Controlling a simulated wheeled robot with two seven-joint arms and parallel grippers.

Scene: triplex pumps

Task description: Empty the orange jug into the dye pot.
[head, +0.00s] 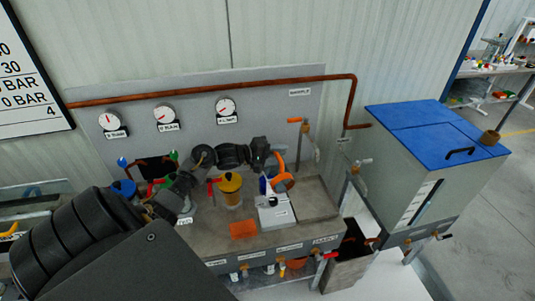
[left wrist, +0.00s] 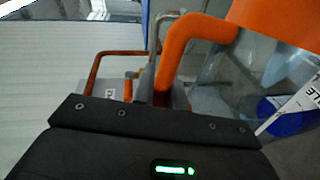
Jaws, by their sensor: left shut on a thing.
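My left gripper (head: 266,160) is shut on the orange handle of the jug (head: 283,182) above the bench. In the left wrist view the orange handle (left wrist: 178,55) rises from the dark gripper's edge, and the jug's clear body (left wrist: 235,85) is on the right with blue in its lower part and a partly cut-off white label. The jug looks tilted in the head view, but how far I cannot tell. It hangs over or in front of a pale box-like thing (head: 277,215). Which vessel is the dye pot I cannot tell. My right gripper is not in view.
A yellow-topped clear vessel (head: 231,190) stands left of the jug, with an orange block (head: 243,229) in front. Three gauges (head: 164,114) and a copper pipe (head: 210,88) are on the back panel. A blue-lidded tank (head: 430,130) stands right. The bench's right end (head: 318,205) is bare.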

